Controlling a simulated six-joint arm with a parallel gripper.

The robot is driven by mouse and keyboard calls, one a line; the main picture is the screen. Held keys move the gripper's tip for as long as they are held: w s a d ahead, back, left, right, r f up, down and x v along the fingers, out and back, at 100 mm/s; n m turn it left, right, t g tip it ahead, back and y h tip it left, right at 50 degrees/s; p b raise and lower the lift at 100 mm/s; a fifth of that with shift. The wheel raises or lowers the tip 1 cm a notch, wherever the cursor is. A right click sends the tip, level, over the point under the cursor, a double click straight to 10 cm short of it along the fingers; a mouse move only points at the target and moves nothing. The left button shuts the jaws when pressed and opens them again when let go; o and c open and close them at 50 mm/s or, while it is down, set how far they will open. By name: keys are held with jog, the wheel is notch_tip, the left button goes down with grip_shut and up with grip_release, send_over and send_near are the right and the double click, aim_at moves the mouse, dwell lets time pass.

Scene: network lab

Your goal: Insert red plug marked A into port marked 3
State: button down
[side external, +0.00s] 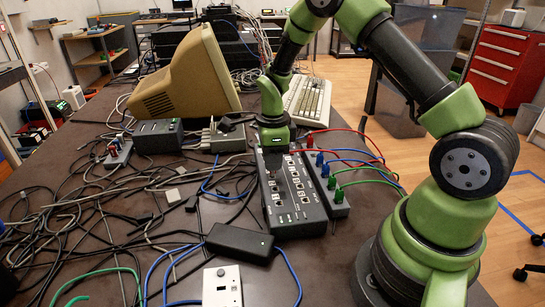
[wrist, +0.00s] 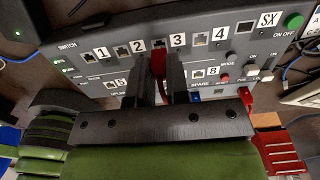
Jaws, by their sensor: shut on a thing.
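My gripper (wrist: 160,62) is shut on a red plug (wrist: 158,66), which shows between the two dark fingers in the wrist view. Its mark cannot be read. The plug's far end is just below the dark socket (wrist: 158,43) left of the "3" label (wrist: 178,40); whether it touches or enters the socket I cannot tell. The switch panel (wrist: 75,45) has labelled sockets in two rows. In the side view my gripper (side external: 271,170) is over the far left part of the switch box (side external: 300,212), and the held plug is hidden there.
A strip (side external: 338,209) with red, blue and green plugs and cables lies along the switch's right side. Loose cables cover the left of the table. A monitor (side external: 190,78) and keyboard (side external: 307,100) stand behind.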

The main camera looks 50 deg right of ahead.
jog(key=shift+f, duration=0.6)
dwell(0.7)
jog(key=c, duration=1)
grip_release()
jog(key=shift+c, duration=0.2)
jog(key=shift+r, duration=0.1)
notch_tip(320, 180, up, 10)
jog(key=shift+f, duration=0.1)
jog(key=s+a+r+n+t, duration=0.2)
jog(key=s+a+r+n, duration=0.2)
jog(key=r+n, duration=0.4)
jog(key=s+a+r+n+t+y, duration=0.1)
jog(key=s+a+r+n+t, duration=0.1)
jog(key=s+n, duration=0.5)
jog(key=s+a+r+n+t+y, duration=0.1)
jog(key=s+a+r+n+t, duration=0.2)
jog(key=s+n, duration=0.4)
notch_tip(320, 180, up, 2)
jog(key=shift+s+a+r+n, duration=0.1)
jog(key=shift+s+a+n, duration=0.2)
jog(key=shift+a+n, duration=0.35)
